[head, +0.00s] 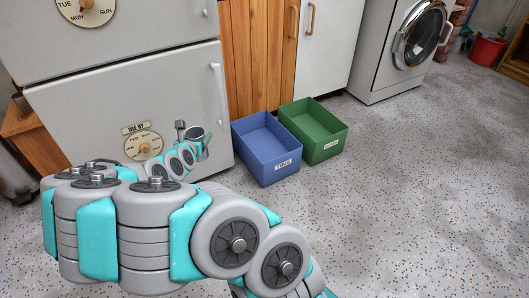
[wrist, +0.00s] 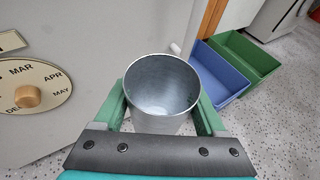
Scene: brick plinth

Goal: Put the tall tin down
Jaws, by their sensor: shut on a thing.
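The tall tin (wrist: 163,85) is an open, empty-looking metal cylinder, seen from above in the wrist view. My gripper (wrist: 161,100) is shut on it, with one green finger on each side. In the head view the tin (head: 194,132) shows small and partly hidden at the end of my arm, in front of the grey cabinet and left of the blue bin. It is held up, clear of the bins. How far its base is above the floor is hidden.
A blue bin (head: 261,169), with a label that seems to read TINS, stands on the speckled floor (head: 400,200). A labelled green bin (head: 326,154) stands beside it on the right. The grey cabinet (head: 100,105) with dials is close behind the tin. A washing machine (head: 390,75) stands at back right. The floor in front of the bins is clear.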

